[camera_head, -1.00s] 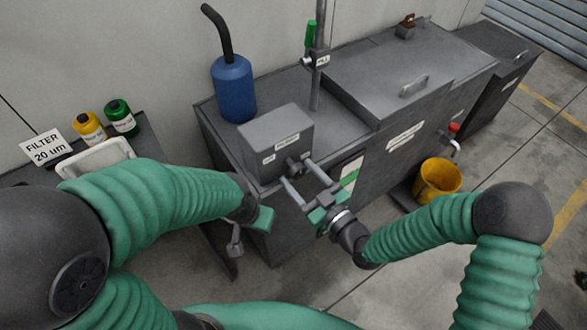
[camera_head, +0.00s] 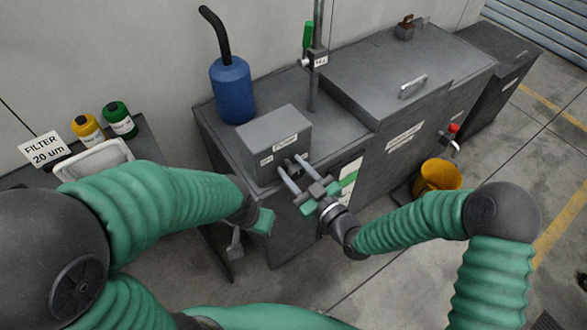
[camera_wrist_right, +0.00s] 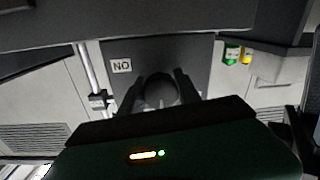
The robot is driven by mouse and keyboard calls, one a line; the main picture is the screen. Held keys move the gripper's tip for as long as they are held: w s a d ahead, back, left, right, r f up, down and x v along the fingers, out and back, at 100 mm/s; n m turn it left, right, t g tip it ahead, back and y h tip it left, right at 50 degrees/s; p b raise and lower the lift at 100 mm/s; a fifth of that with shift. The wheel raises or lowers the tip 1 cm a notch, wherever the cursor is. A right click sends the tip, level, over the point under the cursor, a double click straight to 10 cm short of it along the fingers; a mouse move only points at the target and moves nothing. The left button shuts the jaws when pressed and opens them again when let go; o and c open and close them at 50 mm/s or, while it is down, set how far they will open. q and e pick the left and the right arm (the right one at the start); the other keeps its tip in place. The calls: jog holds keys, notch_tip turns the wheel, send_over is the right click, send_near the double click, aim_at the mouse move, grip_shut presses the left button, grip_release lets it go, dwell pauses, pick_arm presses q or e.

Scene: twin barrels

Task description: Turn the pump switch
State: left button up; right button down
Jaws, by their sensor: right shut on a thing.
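The pump switch is a grey box (camera_head: 274,140) with small white labels on the dark bench. Its dark round knob (camera_wrist_right: 160,91) shows in the right wrist view between the two fingers of my right gripper (camera_wrist_right: 159,84). In the head view my right gripper (camera_head: 294,170) reaches the box's front face from the lower right, its two long fingers at the knob, shut on it. The fingers partly hide the knob. My left gripper (camera_head: 258,222) hangs left of the bench front, apart from the switch; its fingers do not show clearly.
A blue pump bottle (camera_head: 233,90) stands behind the box. A pipe with a green-handled valve (camera_head: 308,36) rises to the right. A yellow bucket (camera_head: 440,175) stands on the floor right of my right wrist. A small table at left holds a white tray (camera_head: 92,158).

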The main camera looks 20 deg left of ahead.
jog(key=shift+m, duration=0.4)
jog(key=m+p, duration=0.1)
jog(key=m, duration=0.2)
jog(key=shift+f+m, duration=0.1)
jog(key=shift+m, duration=0.3)
jog(key=m+p, duration=0.1)
jog(key=m, duration=0.3)
jog(key=shift+s, duration=0.1)
jog(key=m, duration=0.5)
jog(key=shift+d+t+p, duration=0.1)
jog(key=shift+t+p, duration=0.2)
jog(key=shift+p, duration=0.1)
jog(key=m, duration=0.4)
jog(key=shift+f+m, duration=0.1)
jog(key=shift+m, duration=0.2)
